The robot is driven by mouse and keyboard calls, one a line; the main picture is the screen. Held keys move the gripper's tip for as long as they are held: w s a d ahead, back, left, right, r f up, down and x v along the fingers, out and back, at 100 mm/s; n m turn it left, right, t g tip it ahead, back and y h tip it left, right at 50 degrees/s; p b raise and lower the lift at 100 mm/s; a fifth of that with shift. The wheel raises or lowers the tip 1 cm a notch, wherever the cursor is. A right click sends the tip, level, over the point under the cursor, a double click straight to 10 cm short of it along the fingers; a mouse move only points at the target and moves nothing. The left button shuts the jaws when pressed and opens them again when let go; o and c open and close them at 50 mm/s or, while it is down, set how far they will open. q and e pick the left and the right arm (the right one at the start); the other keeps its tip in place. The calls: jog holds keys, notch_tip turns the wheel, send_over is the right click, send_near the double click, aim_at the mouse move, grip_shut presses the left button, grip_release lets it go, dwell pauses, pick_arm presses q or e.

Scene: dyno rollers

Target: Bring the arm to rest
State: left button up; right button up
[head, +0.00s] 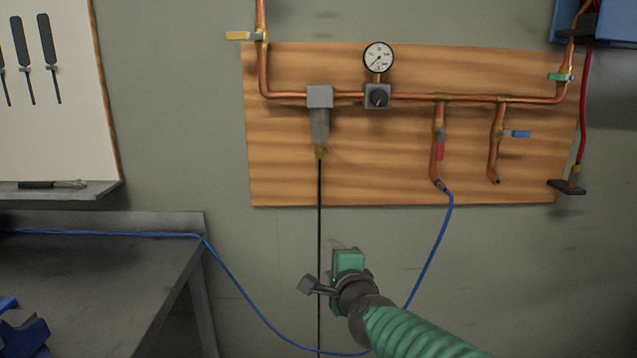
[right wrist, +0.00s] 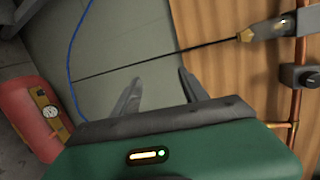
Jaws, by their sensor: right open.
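My right arm, in a green ribbed sleeve, comes in from the lower right of the head view. Its gripper (head: 332,246) is in front of the wall, below the wooden board (head: 410,178), near the thin black line hanging from the grey filter (head: 319,125). In the right wrist view the two grey fingers of this gripper (right wrist: 158,88) are apart with nothing between them. The black line passes beyond the fingertips. My left gripper is not in view.
Copper pipes (head: 285,95) with a gauge (head: 378,57) and valves run across the board. A blue hose (head: 432,250) hangs down and runs left over the dark bench (head: 100,275). A blue object (head: 22,337) sits on the bench. The right wrist view shows a red unit (right wrist: 25,120).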

jog(key=s+d+f+n+g, duration=0.35)
jog(key=s+f+n, duration=0.2)
jog(key=f, duration=0.45)
jog(key=s+d+f+n+g, duration=0.3)
jog(key=s+d+f+n, duration=0.15)
jog(key=s+f, duration=0.35)
jog(key=s+d+f+n+g+h, duration=0.1)
jog(key=s+d+f+n+g, duration=0.25)
jog(key=s+f, duration=0.45)
jog(key=s+d+f+n+g+h, duration=0.25)
jog(key=s+d+f, duration=0.3)
jog(key=s, duration=0.45)
notch_tip(320, 180, up, 25)
jog(key=n+p, duration=0.1)
jog(key=p, duration=2.4)
jog(key=shift+y, duration=0.35)
